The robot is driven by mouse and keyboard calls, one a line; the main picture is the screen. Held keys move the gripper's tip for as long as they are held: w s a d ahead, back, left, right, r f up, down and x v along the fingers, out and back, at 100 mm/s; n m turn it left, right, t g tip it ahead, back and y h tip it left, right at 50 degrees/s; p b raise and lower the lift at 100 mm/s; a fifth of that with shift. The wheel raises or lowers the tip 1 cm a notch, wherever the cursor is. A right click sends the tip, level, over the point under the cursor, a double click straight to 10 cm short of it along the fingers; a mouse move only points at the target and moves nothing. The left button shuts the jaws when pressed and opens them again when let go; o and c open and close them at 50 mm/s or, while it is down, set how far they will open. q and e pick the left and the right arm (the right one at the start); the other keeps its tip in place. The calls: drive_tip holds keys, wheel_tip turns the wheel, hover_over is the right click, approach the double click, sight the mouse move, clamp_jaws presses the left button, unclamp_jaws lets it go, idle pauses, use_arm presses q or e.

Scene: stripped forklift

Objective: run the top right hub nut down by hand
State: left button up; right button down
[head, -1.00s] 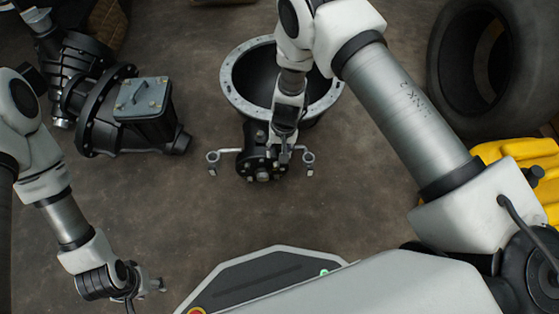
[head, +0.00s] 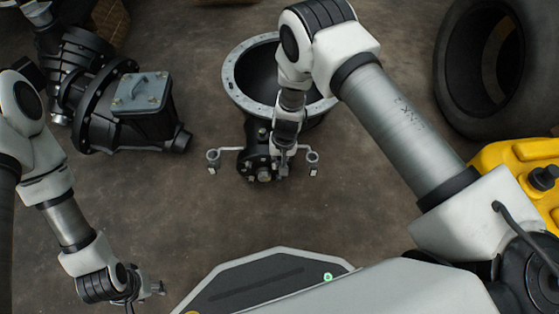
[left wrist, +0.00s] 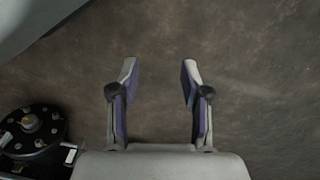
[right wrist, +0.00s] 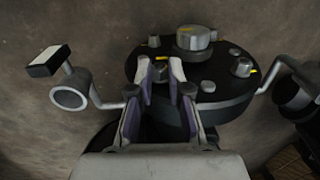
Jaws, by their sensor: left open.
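A round black hub (head: 258,164) with a central cap and several nuts and studs stands in front of a large grey-rimmed ring in the head view. In the right wrist view the hub face (right wrist: 228,100) carries nuts with yellow marks, one nut (right wrist: 243,68) right of the cap (right wrist: 193,38). My right gripper (right wrist: 161,66) is over the hub's edge, its fingers partly closed around a small piece; whether they touch it is unclear. In the head view its arm hides part of the hub. My left gripper (left wrist: 158,68) is open and empty over bare floor.
Hook-like arms with rings (head: 213,155) stick out on both sides of the hub. A grey-rimmed ring (head: 232,88) stands behind it. A black housing (head: 150,125) lies left, a tyre (head: 480,115) and a yellow object (head: 500,158) right. Floor before the hub is clear.

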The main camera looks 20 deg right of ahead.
drive_tip(key=c, duration=1.3)
unclamp_jaws()
drive_tip(key=shift+o, duration=0.2)
